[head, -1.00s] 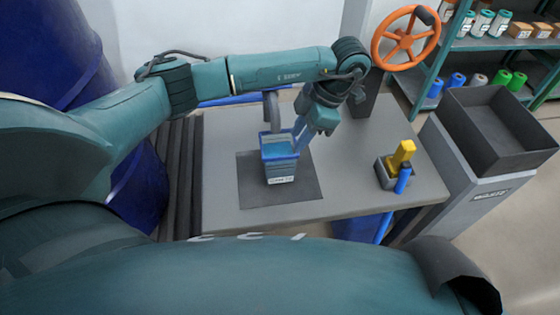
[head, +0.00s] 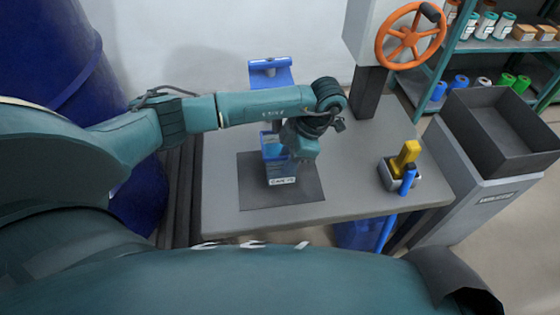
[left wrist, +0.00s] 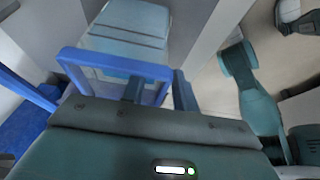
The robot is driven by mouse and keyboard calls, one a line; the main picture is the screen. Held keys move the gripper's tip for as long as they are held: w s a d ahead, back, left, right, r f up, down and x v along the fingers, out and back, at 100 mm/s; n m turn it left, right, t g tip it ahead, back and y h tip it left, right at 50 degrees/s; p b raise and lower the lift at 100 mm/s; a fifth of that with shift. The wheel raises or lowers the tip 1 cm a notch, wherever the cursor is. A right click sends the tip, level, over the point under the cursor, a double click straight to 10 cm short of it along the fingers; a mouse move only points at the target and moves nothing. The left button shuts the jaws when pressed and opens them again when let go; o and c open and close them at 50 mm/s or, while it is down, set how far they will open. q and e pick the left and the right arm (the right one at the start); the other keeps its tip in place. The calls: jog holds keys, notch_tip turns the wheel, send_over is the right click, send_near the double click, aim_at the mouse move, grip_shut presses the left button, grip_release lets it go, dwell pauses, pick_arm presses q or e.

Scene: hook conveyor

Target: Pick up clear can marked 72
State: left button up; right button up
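The clear can (head: 280,172) with a blue rim and a white label stands upright on the dark mat; the label is too small to read surely. My left gripper (head: 290,155) is over the can's right part, and its fingers are mostly hidden in the head view. In the left wrist view the can (left wrist: 125,35) shows through its blue rim (left wrist: 110,62). The two fingers of my left gripper (left wrist: 157,88) are apart, close to the right side of the rim; I cannot tell whether they touch it.
The mat (head: 305,195) lies on a grey table (head: 235,215). A yellow-and-blue object (head: 405,165) in a small grey holder stands at the table's right. An orange wheel (head: 410,35), a dark bin (head: 500,130) and shelves (head: 500,45) are beyond. A blue bracket (head: 270,72) is behind my arm.

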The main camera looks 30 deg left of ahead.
pick_arm(q)
grip_shut()
jog(key=shift+r, duration=0.1)
dwell(1.2)
